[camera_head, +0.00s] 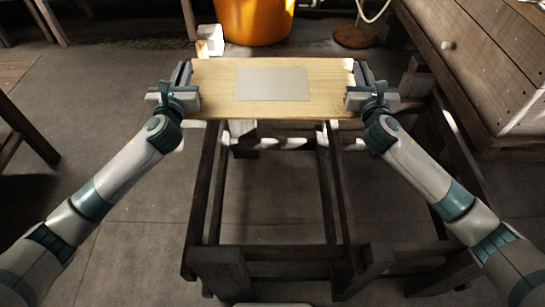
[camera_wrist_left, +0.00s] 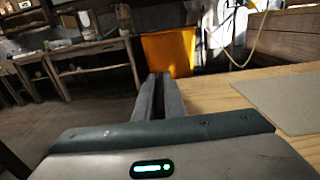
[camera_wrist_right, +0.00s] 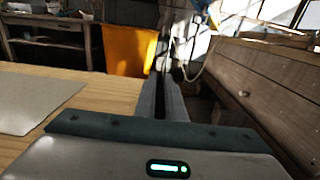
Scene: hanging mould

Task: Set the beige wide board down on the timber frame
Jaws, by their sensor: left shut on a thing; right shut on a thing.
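The beige wide board (camera_head: 215,78) lies level across the head view's upper middle, with a grey rectangular sheet (camera_head: 271,84) on its top. My left gripper (camera_head: 181,75) is shut on the board's left end. My right gripper (camera_head: 361,74) is shut on its right end. The dark timber frame (camera_head: 272,254) stands below and nearer to me; the board covers its far part. I cannot tell whether board and frame touch. The board also shows in the left wrist view (camera_wrist_left: 215,97) and the right wrist view (camera_wrist_right: 105,92).
An orange bin (camera_head: 254,20) stands behind the board, with a small white block (camera_head: 210,40) beside it. A wooden drawer cabinet (camera_head: 470,65) is at the upper right. A wooden table (camera_wrist_left: 95,48) is at the back left.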

